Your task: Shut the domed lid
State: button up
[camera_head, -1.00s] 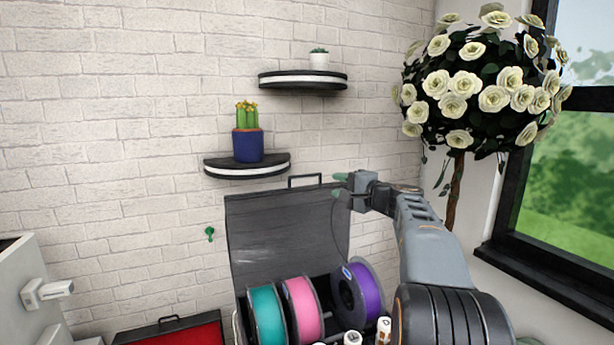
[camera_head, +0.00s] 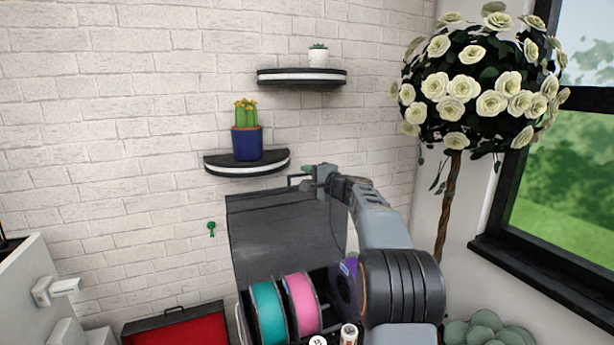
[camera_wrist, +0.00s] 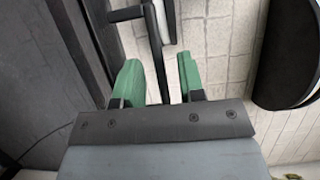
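The dark grey lid (camera_head: 280,235) stands raised and open against the brick wall, behind a box of filament spools. Its bar handle is at the top edge, largely behind my gripper (camera_head: 310,176) in the head view. In the wrist view, the lid's dark panel (camera_wrist: 48,60) fills the left side. The handle (camera_wrist: 157,50) runs between the two green fingers of my gripper (camera_wrist: 158,66). The fingers are apart, with a gap visible beside the bar, so my gripper is open around it.
Teal (camera_head: 267,312) and pink (camera_head: 303,302) spools sit in the box; a purple spool (camera_head: 345,283) is partly behind my arm. A half-round shelf (camera_head: 247,165) with a potted cactus (camera_head: 247,135) is close above the lid. A red case (camera_head: 180,330) lies lower left.

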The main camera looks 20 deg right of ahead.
jog(key=shift+c, duration=0.3)
grip_shut()
jog(key=shift+s+f, duration=0.1)
